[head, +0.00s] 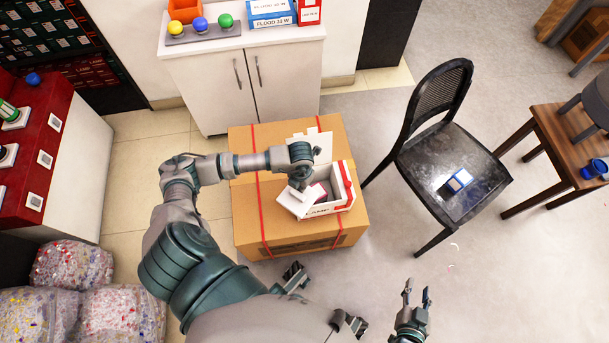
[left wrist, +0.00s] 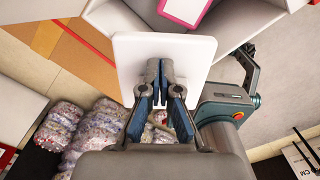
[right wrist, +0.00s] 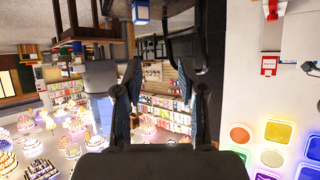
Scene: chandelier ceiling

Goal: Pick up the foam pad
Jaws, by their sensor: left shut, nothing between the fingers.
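An open white box with red trim and lettering (head: 340,197) stands on a large cardboard carton. A flat white square pad, seemingly the foam pad (head: 293,205), lies tilted at the box's left side. In the left wrist view the pad (left wrist: 120,55) fills the space just beyond my fingertips. My left gripper (head: 301,184) is over the pad; its fingers (left wrist: 158,68) are shut, with nothing between them. Whether they touch the pad I cannot tell. My right gripper (head: 416,292) is open and empty, low and right of the carton; its fingers (right wrist: 159,75) are apart.
The carton (head: 250,218) has red straps. A pink-edged item (head: 325,193) lies inside the white box. A white cabinet (head: 245,85) stands behind. Stuffed bags (head: 70,265) sit at lower left.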

